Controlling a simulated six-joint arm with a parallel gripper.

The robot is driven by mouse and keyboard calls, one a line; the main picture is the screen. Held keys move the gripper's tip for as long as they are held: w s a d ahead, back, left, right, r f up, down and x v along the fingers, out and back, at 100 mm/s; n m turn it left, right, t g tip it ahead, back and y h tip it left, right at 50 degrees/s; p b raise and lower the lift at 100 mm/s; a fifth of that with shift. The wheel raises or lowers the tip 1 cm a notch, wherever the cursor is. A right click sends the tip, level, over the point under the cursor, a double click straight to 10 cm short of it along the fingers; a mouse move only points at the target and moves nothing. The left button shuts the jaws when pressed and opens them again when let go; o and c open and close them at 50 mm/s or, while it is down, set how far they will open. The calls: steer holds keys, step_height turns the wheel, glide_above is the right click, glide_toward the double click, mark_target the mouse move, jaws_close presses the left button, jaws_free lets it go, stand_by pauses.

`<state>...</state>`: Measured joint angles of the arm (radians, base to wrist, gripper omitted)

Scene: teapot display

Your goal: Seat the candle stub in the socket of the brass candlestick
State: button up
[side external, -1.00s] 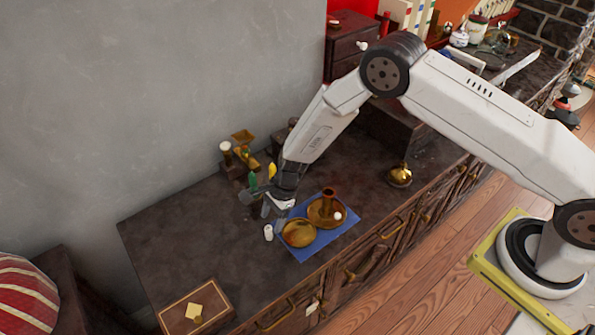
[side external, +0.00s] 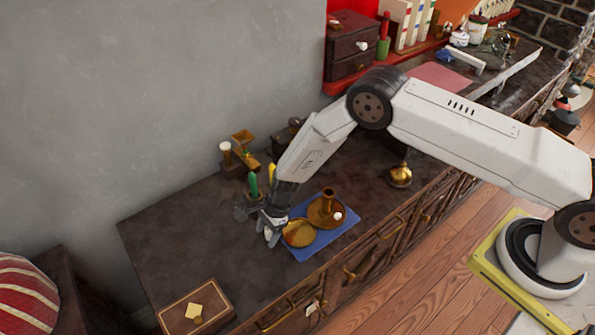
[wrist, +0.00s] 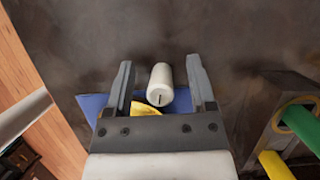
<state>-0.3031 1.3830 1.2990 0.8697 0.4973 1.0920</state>
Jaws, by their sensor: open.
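The white candle stub (wrist: 161,82) stands on the dark counter, between the fingers of my open gripper in the wrist view. Gaps show on both sides of it there. In the side view my gripper (side external: 271,232) is low over the counter, left of the blue cloth, and largely hides the stub. The brass candlestick (side external: 327,200), with its upright socket and round pan, stands on the cloth to the right. A small white round thing (side external: 337,215) shows on its pan.
A round brass dish (side external: 298,235) on the blue cloth (side external: 309,251) is close to the gripper's right; its edge shows in the wrist view (wrist: 146,108). Green (side external: 253,184) and yellow upright pieces stand behind the gripper. Counter between is bare.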

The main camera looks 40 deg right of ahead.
steer(key=shift+f, duration=0.15)
steer(key=shift+c, duration=0.2)
jaws_close()
stand_by(0.5)
steer(key=shift+a+r, duration=0.1)
steer(key=shift+r, duration=1.1)
steer(key=s+d+r, duration=0.5)
steer(key=s+r, duration=0.5)
steer(key=s, duration=0.3)
steer(key=shift+r, duration=0.35)
steer(key=shift+r, duration=0.1)
